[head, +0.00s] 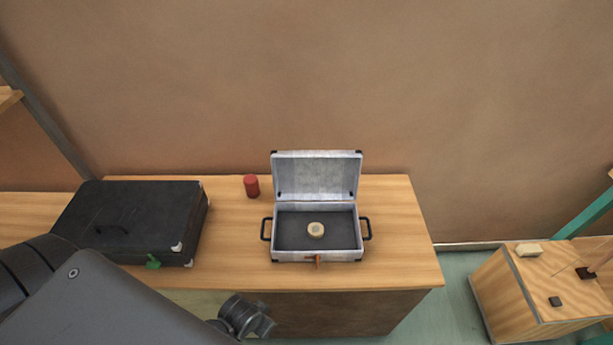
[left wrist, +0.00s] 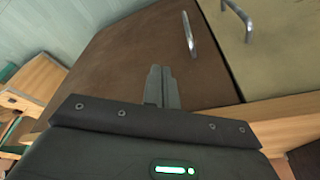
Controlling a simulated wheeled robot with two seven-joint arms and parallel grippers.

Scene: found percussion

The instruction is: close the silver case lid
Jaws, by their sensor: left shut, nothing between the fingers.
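The silver case (head: 290,256) stands on the wooden bench top with its lid (head: 315,175) raised upright at the back. A small round tan object (head: 316,230) lies on the dark lining inside. An orange latch or tag (head: 317,262) shows at the case's front, and a black handle is on each side. My left arm comes in at the lower left of the head view, its end in front of and below the bench's front edge, apart from the case. In the left wrist view my left gripper (left wrist: 161,74) is shut and empty, before a brown cabinet front. My right gripper is not in view.
A black case (head: 135,215) with a green tag (head: 153,262) lies shut to the left on the bench (head: 405,240). A red cylinder (head: 251,186) stands behind, between the cases. A wooden crate (head: 515,295) stands at the right. The bench right of the silver case is clear.

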